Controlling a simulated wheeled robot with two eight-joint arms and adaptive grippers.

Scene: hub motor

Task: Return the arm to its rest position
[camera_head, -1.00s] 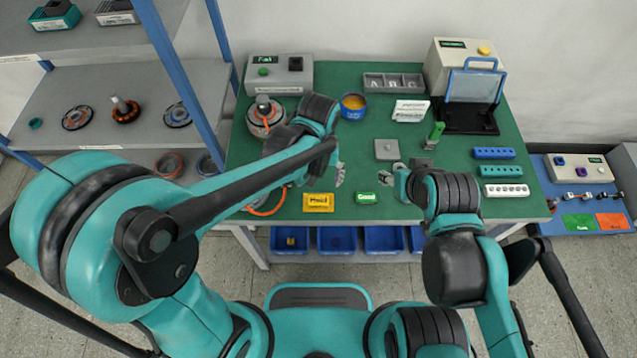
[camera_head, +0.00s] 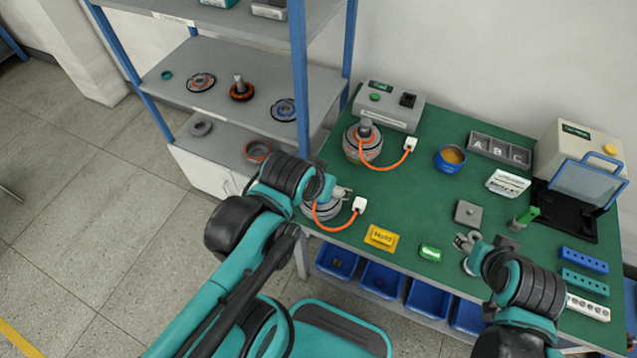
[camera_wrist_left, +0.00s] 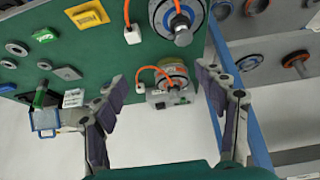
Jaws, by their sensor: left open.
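My left gripper (camera_head: 338,192) is at the table's left front edge, by the near hub motor (camera_head: 320,208), which it and the forearm partly hide. In the left wrist view its fingers (camera_wrist_left: 160,85) are spread apart with nothing between them touching. That view shows the near motor (camera_wrist_left: 178,18) at the top and the far motor (camera_wrist_left: 173,74) beyond the fingers. In the head view the far motor (camera_head: 360,145) stands by the grey tester box, an orange cable running from it to a white plug. My right gripper (camera_head: 466,241) is over the table near the grey plate; its opening is unclear.
The blue-framed shelf (camera_head: 238,88) with motor parts stands to the left, close to my left arm. The floor at left is clear.

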